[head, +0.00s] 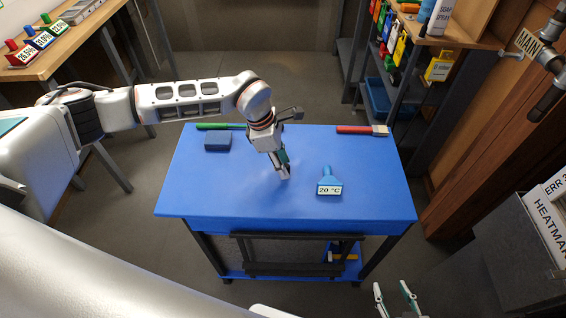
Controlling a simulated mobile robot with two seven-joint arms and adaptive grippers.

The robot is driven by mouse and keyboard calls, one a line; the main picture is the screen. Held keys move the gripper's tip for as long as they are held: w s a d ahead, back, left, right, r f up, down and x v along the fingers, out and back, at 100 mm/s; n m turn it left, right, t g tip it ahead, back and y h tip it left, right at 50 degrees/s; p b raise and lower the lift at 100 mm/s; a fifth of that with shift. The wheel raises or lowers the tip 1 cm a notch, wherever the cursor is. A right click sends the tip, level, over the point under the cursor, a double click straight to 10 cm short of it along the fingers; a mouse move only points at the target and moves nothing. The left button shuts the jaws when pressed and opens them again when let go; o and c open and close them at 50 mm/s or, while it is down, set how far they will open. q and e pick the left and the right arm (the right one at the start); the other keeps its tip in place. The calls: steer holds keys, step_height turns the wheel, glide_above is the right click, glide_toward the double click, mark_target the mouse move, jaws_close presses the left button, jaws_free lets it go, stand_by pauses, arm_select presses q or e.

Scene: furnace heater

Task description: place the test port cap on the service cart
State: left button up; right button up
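The blue service cart (205,200) stands in the middle of the head view. My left gripper (287,175) points down at its top, near the centre. Its fingers are seen edge-on and look close together; I cannot tell whether they are shut or hold something small. My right gripper (393,288) is at the bottom edge, in front of the cart, with its fingers apart and nothing visible between them. I cannot pick out the test port cap for certain. A blue piece labelled 20 °C (329,182) sits on the cart, right of my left gripper.
A dark blue block (217,141), a green stick (221,126) and a red-handled brush (362,130) lie along the cart's back. The cart top's front left is clear. Shelves (395,85) stand back right, a wooden bench (75,45) back left, a grey cabinet (505,235) right.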

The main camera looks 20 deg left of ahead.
arm_select(q)
steer(key=shift+r, duration=0.1)
steer(key=v, duration=1.1)
steer(key=shift+r, duration=0.4)
steer(key=shift+a, duration=0.15)
